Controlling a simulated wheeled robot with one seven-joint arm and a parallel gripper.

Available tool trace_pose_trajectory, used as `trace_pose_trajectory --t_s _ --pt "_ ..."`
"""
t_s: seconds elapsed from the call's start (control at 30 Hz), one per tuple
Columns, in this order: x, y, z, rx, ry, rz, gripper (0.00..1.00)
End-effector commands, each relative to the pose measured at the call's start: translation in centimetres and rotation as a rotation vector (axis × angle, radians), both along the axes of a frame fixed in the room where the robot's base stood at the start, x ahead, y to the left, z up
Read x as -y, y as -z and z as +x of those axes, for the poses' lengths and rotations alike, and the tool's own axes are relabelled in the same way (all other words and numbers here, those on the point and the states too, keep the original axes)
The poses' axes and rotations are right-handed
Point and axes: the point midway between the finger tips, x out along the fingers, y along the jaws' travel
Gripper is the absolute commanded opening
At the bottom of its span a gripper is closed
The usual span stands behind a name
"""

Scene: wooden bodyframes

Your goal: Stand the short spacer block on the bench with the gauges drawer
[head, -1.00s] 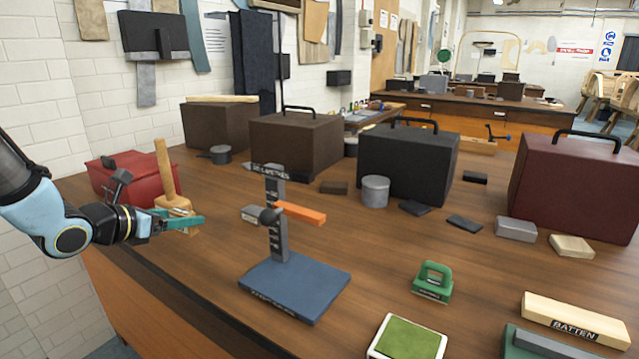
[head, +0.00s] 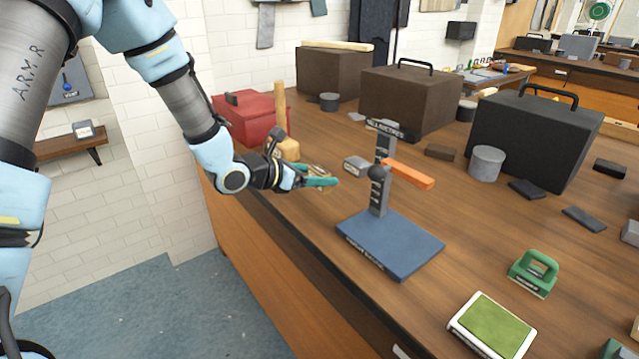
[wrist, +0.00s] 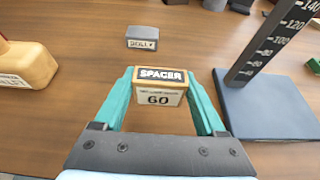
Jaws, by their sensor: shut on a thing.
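My gripper (head: 322,181), with teal fingers, is shut on a small tan block (wrist: 160,86) labelled SPACER and 60. In the wrist view the block sits between the fingertips (wrist: 160,90), its labelled face toward the camera. In the head view the fingers largely hide the spacer (head: 318,170). The gripper is over the near left edge of the brown wooden bench (head: 460,225), beside the height gauge. I cannot tell whether the spacer touches the bench top. No gauges drawer label is readable.
A height gauge with a blue base (head: 390,245) and orange arm stands right of my gripper. A wooden mallet (head: 280,105) and red box (head: 250,120) are behind. A small grey labelled block (wrist: 142,38) lies beyond the spacer. Dark cases (head: 535,135) stand farther back.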

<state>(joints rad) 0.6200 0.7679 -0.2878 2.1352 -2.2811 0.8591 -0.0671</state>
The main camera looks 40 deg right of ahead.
Motion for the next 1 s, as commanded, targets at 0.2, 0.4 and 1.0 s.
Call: trace_pose_trajectory --t_s 0.2,0.4,1.0 --pt "0.0 2.7 -0.1 -0.003 0.001 0.002 0.10" --pt "0.0 3.2 0.0 0.001 0.000 0.000 0.10" --pt "0.0 3.4 0.0 0.000 0.000 0.001 1.00"
